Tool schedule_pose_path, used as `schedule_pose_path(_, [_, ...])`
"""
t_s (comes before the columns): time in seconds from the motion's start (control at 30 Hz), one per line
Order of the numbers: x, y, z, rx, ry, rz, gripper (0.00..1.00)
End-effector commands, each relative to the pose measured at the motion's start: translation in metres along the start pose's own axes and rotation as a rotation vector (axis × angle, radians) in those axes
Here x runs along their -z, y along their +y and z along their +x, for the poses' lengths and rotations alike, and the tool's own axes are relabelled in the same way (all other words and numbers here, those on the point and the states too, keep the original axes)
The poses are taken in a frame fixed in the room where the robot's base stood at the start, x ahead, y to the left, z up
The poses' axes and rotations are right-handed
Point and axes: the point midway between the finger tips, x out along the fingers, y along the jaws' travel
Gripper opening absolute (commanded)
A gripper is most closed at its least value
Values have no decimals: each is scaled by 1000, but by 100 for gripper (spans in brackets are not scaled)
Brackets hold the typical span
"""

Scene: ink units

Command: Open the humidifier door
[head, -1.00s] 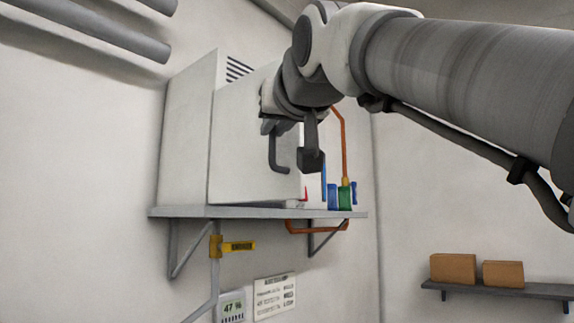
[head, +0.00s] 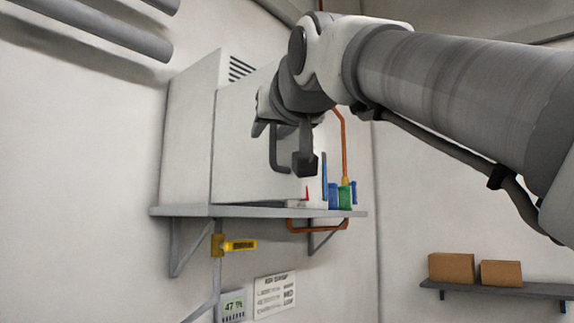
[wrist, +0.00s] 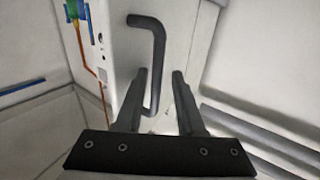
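The humidifier (head: 186,140) is a pale box on a wall shelf, with a vent near its top. Its door (head: 235,165) is a flat pale front panel that looks shut. A dark grey bar handle (head: 274,160) stands out from the door; it also shows in the wrist view (wrist: 158,45). My gripper (head: 281,148) is in front of the door at the handle, and its arm hides part of the door. In the wrist view my gripper (wrist: 158,78) is open, with the handle's lower part appearing between the fingers, nearer the left one. I cannot tell whether they touch.
The grey shelf (head: 185,212) has green and blue fittings (head: 344,197) at its right, with an orange pipe (head: 343,140). Below are a yellow-handled valve (head: 238,245), a humidity display (head: 231,305) and a label (head: 274,295). Brown boxes (head: 452,268) sit on another shelf at right.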

Motion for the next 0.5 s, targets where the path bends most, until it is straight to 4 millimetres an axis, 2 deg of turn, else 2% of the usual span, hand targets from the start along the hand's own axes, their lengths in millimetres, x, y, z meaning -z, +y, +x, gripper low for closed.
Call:
schedule_pose_path(0.33, [0,2,-6,-5,1,-1,44])
schedule_pose_path(0.5, [-1,2,-30,-5,4,-2,44])
